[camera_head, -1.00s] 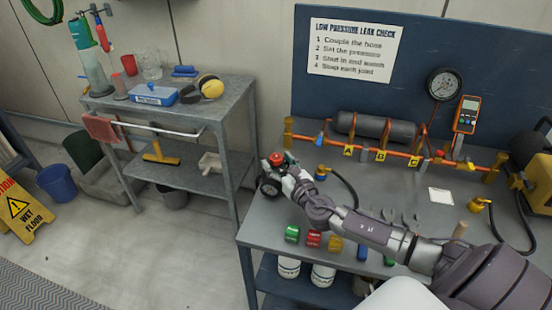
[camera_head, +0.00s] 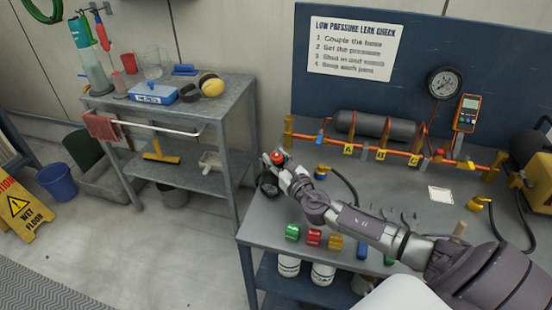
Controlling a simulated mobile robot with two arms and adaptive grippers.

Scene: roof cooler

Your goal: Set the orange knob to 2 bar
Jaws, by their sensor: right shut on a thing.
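The orange-red knob (camera_head: 277,157) sits at the left end of the grey workbench (camera_head: 262,222), above a small round gauge (camera_head: 268,184). My right gripper (camera_head: 279,163) reaches across the bench from the right and is shut on the knob; its fingers partly hide it. The knob's scale and the small gauge's reading are too small to tell. A larger dial gauge (camera_head: 444,82) stands upright on the pipe rig at the back. My left gripper is not in view.
A pipe rig with a grey cylinder (camera_head: 385,128) runs along the back. A black hose (camera_head: 346,183) with a brass fitting lies behind my right arm. Green (camera_head: 292,232), red (camera_head: 314,237) and yellow (camera_head: 336,243) pieces lie near the front edge. A grey cart (camera_head: 222,100) stands left.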

